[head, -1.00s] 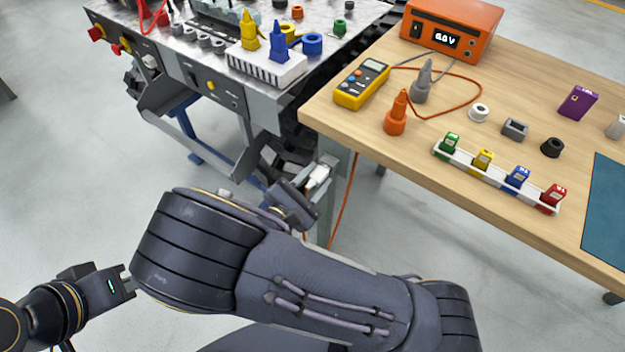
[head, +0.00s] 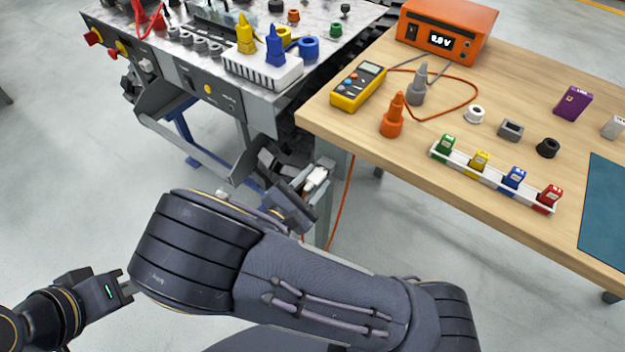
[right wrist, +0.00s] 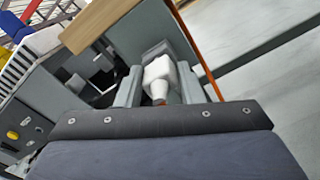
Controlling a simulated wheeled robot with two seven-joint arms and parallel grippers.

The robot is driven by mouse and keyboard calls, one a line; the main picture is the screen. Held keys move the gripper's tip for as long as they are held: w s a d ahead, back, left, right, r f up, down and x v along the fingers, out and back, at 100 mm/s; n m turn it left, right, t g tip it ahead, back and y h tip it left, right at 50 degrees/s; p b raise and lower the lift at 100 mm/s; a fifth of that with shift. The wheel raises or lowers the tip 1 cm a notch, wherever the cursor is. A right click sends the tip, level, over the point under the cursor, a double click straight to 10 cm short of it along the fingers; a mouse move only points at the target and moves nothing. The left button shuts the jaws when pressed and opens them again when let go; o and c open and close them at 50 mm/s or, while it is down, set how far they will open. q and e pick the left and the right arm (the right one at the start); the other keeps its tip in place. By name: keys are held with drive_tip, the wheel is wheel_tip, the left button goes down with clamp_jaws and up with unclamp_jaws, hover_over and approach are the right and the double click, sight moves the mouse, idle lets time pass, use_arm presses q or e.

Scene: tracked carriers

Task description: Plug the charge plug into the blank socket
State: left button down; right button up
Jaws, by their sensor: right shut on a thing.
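My right gripper (head: 318,176) is shut on the white charge plug (head: 314,181), beside the near corner of the wooden bench and just right of the tracked carrier (head: 235,90). The right wrist view shows the plug (right wrist: 158,72) between the two grey fingers of this gripper (right wrist: 158,84), with an orange bit at its near end. An orange cable (head: 343,205) hangs by the bench leg. My left gripper (head: 127,286) is empty at the lower left, its fingers a little apart. I cannot tell which opening is the blank socket.
The wooden bench (head: 440,120) holds a yellow meter (head: 358,87), an orange power supply (head: 448,30) and a white rack (head: 492,178) of coloured blocks. Its edge is close to my right gripper. The carrier's top bears a yellow plug (head: 245,36) and a blue plug (head: 275,46).

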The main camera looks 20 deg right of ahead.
sight(305, 191)
drive_tip(key=shift+w+d, duration=0.15)
drive_tip(key=shift+d, duration=0.05)
idle(0.5)
drive_tip(key=o, duration=1.1)
drive_tip(key=v, duration=0.7)
drive_tip(key=shift+s+a+p, duration=0.2)
drive_tip(key=shift+a+p, duration=0.1)
drive_tip(key=shift+p, duration=0.1)
